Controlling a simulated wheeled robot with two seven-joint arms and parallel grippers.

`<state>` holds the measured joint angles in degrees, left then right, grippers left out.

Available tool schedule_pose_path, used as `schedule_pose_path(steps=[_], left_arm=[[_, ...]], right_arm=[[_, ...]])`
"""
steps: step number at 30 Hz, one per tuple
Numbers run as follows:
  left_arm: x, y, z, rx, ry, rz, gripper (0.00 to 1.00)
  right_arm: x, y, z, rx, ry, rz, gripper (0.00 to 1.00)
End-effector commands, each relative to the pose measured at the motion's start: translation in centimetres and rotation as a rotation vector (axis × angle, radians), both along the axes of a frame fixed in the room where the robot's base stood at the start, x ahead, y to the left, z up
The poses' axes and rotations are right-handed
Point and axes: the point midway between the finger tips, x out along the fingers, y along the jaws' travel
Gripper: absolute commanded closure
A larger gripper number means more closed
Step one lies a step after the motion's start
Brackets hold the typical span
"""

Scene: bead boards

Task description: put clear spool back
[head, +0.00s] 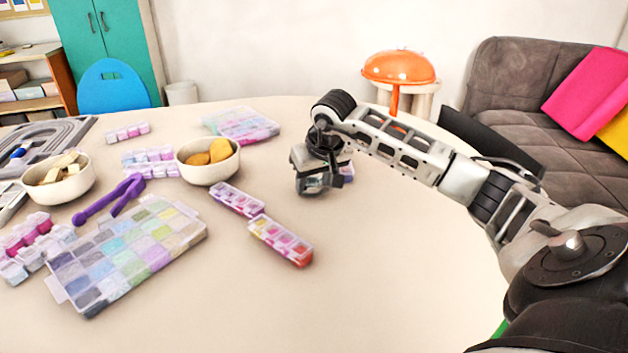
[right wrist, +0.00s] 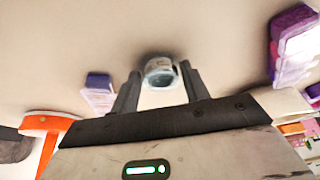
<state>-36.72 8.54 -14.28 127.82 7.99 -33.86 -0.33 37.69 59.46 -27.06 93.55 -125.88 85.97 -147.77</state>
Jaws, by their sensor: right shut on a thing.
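The clear spool (right wrist: 160,72) sits between the two fingers of my right gripper (right wrist: 159,88) in the right wrist view. It looks like a small clear round piece with a pale, greyish rim. In the head view my right gripper (head: 318,182) is over the right middle of the table and is shut on the spool, which the gripper mostly hides. I cannot tell whether the spool touches the table. My left gripper is not in view.
A small purple-lidded box (right wrist: 98,90) lies beside the gripper. Bead strips (head: 280,240), a large bead board (head: 130,250), another board (head: 240,124), two bowls (head: 208,172) and purple tongs (head: 108,198) lie leftward. The table's front middle is clear.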

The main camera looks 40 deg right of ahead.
Motion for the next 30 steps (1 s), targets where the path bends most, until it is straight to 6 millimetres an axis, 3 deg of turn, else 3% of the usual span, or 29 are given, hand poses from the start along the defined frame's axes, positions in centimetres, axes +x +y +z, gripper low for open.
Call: schedule_pose_path(steps=[5, 6, 8, 16, 20, 30], left_arm=[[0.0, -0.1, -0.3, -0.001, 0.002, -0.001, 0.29], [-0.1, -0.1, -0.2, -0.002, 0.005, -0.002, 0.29], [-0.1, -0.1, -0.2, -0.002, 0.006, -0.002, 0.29], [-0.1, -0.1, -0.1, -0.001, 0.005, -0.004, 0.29], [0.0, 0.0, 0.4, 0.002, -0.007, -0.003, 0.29], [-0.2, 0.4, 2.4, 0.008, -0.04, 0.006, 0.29]], right_arm=[[0.0, 0.0, -0.4, 0.0, 0.001, 0.0, 0.76], [0.0, 0.0, -0.3, 0.0, 0.001, 0.0, 0.43], [0.0, 0.0, -0.3, 0.0, 0.001, 0.0, 0.32], [0.0, 0.0, -0.2, 0.0, 0.001, 0.0, 0.32], [-0.2, 0.1, 0.8, 0.0, -0.001, 0.0, 0.32], [-2.8, 0.8, 7.4, -0.002, -0.003, 0.001, 0.32]])
